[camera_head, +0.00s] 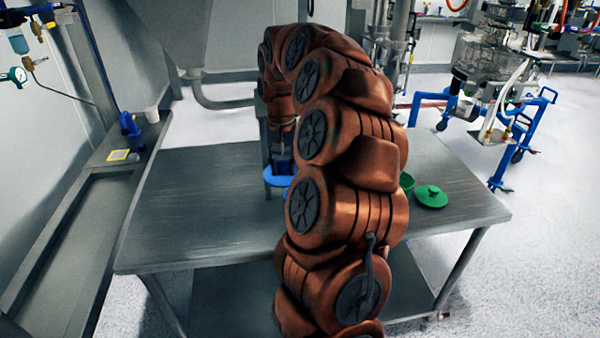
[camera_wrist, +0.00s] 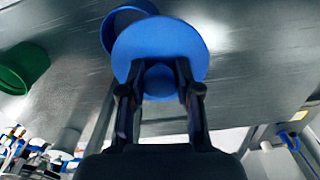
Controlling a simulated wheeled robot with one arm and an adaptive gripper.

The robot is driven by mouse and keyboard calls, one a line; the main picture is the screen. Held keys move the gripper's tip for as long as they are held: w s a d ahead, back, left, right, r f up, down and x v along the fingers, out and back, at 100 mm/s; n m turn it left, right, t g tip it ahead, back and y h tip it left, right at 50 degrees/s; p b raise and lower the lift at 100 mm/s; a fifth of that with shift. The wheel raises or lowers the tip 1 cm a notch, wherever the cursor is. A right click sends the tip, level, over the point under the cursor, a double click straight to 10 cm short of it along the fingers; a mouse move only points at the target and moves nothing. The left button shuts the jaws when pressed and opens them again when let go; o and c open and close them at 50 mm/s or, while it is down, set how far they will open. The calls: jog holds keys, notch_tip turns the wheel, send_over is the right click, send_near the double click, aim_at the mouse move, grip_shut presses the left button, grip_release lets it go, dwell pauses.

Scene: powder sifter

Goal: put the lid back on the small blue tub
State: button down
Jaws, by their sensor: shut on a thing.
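My gripper (camera_wrist: 160,75) is shut on the knob of a round blue lid (camera_wrist: 158,42). In the wrist view the lid is seen from its knob side and covers part of the blue tub (camera_wrist: 112,22) beyond it. The lid is off to one side of the tub's rim, and I cannot tell whether they touch. In the head view a blue rim (camera_head: 277,180) shows below my gripper (camera_head: 281,160) over the table, partly hidden by my arm. The tub cannot be told apart from the lid there.
A green tub (camera_head: 407,184) and a green lid (camera_head: 431,196) are on the right of the steel table (camera_head: 200,210); my arm partly hides the tub. The green tub also shows in the wrist view (camera_wrist: 22,66). The table's left half is clear.

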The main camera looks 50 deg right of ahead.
jog(key=shift+m, duration=0.7)
jog(key=s+d, duration=0.3)
jog(key=shift+r+b, duration=0.3)
jog(key=shift+f, duration=1.8)
jog(key=shift+f+b, duration=1.05)
jog(key=shift+f, duration=0.35)
jog(key=shift+b, duration=0.7)
jog(key=shift+f+b, duration=0.15)
jog(key=shift+b, duration=0.6)
jog(key=shift+s, duration=0.1)
jog(key=shift+c, duration=1.2)
grip_release()
